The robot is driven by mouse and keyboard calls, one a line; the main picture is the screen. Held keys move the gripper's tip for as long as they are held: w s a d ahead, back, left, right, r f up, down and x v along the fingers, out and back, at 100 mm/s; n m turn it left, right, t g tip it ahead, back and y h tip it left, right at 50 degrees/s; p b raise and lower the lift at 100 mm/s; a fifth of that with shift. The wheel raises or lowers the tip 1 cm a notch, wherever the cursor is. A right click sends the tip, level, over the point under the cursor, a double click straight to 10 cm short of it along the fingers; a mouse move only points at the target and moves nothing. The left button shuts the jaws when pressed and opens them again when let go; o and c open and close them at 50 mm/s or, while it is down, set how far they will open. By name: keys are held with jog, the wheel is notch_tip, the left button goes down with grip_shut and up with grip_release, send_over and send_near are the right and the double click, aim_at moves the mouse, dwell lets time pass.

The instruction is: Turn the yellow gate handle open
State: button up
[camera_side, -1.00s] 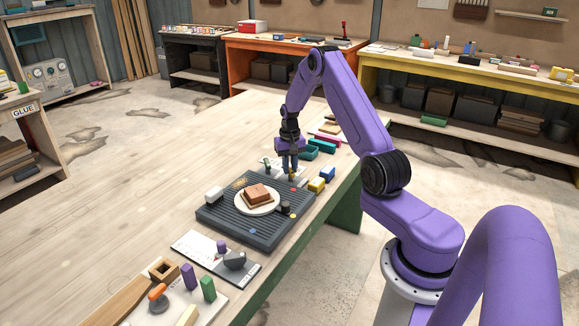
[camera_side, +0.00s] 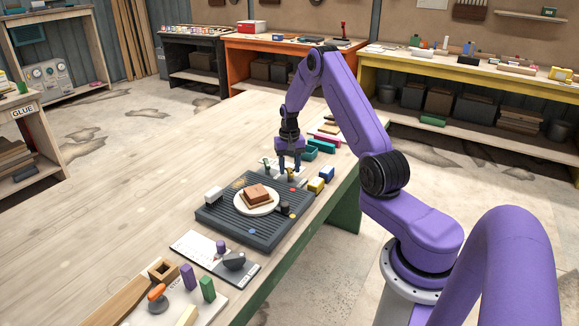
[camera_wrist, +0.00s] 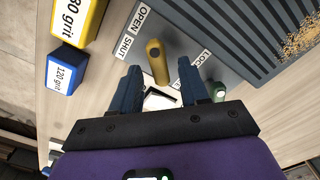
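One rounded end points away from my gripper, to the right of the labels OPEN (camera_wrist: 141,17) and SHUT (camera_wrist: 125,46). My gripper (camera_wrist: 159,68) is open, with one blue finger on each side of the handle and a visible gap to both. In the side view my gripper (camera_side: 289,170) points down over the plate, just behind the grey ribbed board. I cannot make out the handle clearly there.
A green knob (camera_wrist: 217,91) stands near the LOCK label (camera_wrist: 202,58), close to the right finger. Yellow (camera_wrist: 78,20) and blue (camera_wrist: 66,69) grit blocks lie to the left. The grey ribbed board (camera_side: 225,222) holds a plate with a brown block (camera_side: 257,193). The table's left is clear.

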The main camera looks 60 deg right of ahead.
aim_at(288, 169)
notch_tip(288, 169, up, 17)
jog(key=shift+r, duration=0.2)
dwell(0.5)
dwell(0.3)
jog(key=a+r+n, duration=0.2)
jog(key=a+n, duration=0.3)
jog(key=a, duration=1.1)
jog(key=s+a+r+n, duration=0.1)
jog(key=s+a+n, duration=0.45)
jog(key=a, duration=0.75)
jog(key=s+a+n, duration=0.2)
jog(key=s+n, duration=0.1)
jog(key=s, duration=0.5)
jog(key=s+a+f+n, duration=0.1)
jog(key=s+n, duration=0.3)
jog(key=s, duration=0.5)
jog(key=s+a+f+n, duration=0.1)
jog(key=s+a+n, duration=0.2)
jog(key=s, duration=0.6)
jog(key=shift+a+n, duration=0.2)
jog(key=shift+n, duration=0.45)
